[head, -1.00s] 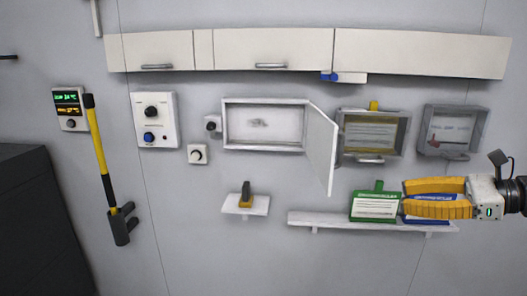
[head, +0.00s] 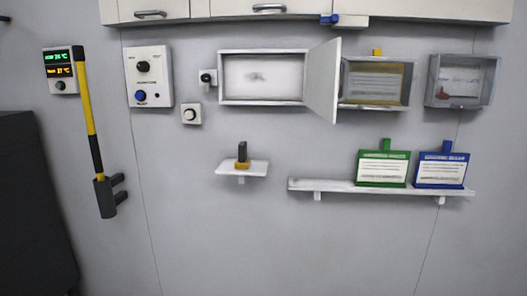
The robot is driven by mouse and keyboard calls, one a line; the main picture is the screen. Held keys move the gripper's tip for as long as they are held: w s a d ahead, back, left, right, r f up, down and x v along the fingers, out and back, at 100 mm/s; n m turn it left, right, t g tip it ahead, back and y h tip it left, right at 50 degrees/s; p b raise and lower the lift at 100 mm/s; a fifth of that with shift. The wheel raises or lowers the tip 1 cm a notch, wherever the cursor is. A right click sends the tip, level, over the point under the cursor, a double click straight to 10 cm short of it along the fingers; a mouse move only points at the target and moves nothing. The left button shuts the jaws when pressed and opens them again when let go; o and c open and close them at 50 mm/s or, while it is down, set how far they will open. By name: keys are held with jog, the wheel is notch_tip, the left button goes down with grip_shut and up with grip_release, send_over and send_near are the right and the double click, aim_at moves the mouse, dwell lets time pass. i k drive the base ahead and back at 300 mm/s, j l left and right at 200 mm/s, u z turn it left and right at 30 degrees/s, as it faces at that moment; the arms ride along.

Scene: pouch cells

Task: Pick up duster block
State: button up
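What looks like the duster block (head: 242,157) stands upright on a small white wall shelf (head: 230,169) below the open cabinet.
A long white shelf (head: 334,186) to the right holds a green card holder (head: 383,184) and a blue one (head: 440,184). Above is an open wall cabinet (head: 262,102) with its door (head: 323,82) sticking out. A yellow-and-black tool (head: 90,114) hangs at left. Wall below is clear.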

aim_at(243, 162)
jog(key=k+l+u, duration=0.1)
jog(key=l+u, duration=0.15)
jog(key=l, duration=0.2)
jog(key=k+l+u, duration=0.2)
jog(key=l, duration=0.25)
jog(key=l+u, duration=0.25)
jog(key=l, duration=0.15)
jog(key=k, duration=0.05)
